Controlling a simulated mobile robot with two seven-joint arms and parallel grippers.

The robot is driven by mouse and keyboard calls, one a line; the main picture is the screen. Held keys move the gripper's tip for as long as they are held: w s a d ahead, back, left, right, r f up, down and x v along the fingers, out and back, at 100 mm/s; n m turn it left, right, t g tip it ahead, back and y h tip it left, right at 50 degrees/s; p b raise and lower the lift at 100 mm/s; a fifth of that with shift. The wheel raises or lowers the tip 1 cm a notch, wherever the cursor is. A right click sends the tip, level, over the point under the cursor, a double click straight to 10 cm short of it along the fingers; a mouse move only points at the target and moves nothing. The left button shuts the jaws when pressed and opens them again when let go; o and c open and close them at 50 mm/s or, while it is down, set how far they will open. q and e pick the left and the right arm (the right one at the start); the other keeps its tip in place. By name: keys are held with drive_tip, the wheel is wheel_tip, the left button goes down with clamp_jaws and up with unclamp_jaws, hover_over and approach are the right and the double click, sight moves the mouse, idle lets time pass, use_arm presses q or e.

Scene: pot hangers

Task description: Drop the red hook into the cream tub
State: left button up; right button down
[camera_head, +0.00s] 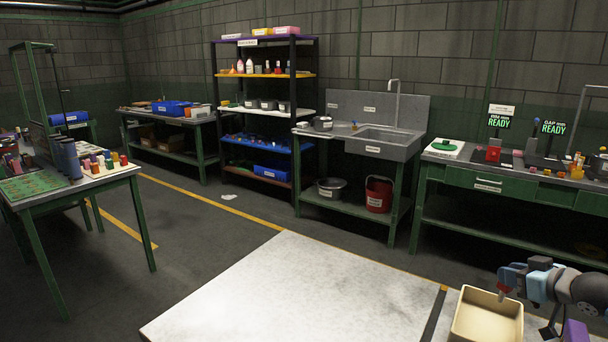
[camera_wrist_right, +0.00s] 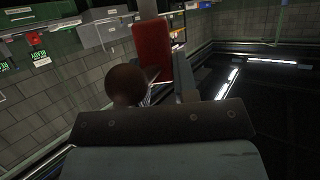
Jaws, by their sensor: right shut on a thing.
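The cream tub (camera_head: 458,326) stands at the lower right of the head view. It is open at the top, and the part of its inside that shows looks empty. My right gripper (camera_head: 507,282) is above the tub's far side, shut on the red hook. A small red end of the hook (camera_head: 502,294) shows below the jaws, over the tub. In the right wrist view the red hook (camera_wrist_right: 152,52) shows as a red block past the gripper. Its lower part is hidden. My left gripper is out of view.
A pale tabletop (camera_head: 290,290) lies clear to the left of the tub. A purple thing (camera_head: 575,331) stands to the tub's right, cut by the frame edge. Green workbenches, a shelf rack (camera_head: 265,112) and a sink (camera_head: 380,140) stand farther back.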

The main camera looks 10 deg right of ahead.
sight(505, 295)
drive_tip(key=shift+f, duration=2.95)
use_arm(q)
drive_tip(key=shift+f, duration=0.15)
use_arm(e)
drive_tip(key=c, duration=0.8)
unclamp_jaws()
drive_tip(key=shift+s, duration=0.2)
drive_tip(key=shift+s+d+r, duration=0.2)
drive_tip(key=shift+s+d, duration=0.05)
drive_tip(key=shift+s, duration=0.3)
drive_tip(key=shift+v, duration=2.15)
use_arm(q)
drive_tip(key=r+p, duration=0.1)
drive_tip(key=p, duration=0.1)
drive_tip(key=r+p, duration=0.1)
drive_tip(key=p, duration=0.2)
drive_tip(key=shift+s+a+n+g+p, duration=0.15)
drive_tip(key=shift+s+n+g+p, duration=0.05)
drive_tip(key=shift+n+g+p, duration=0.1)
use_arm(e)
drive_tip(key=v, duration=0.8)
drive_tip(key=shift+a+r, duration=0.15)
drive_tip(key=shift+r, duration=0.05)
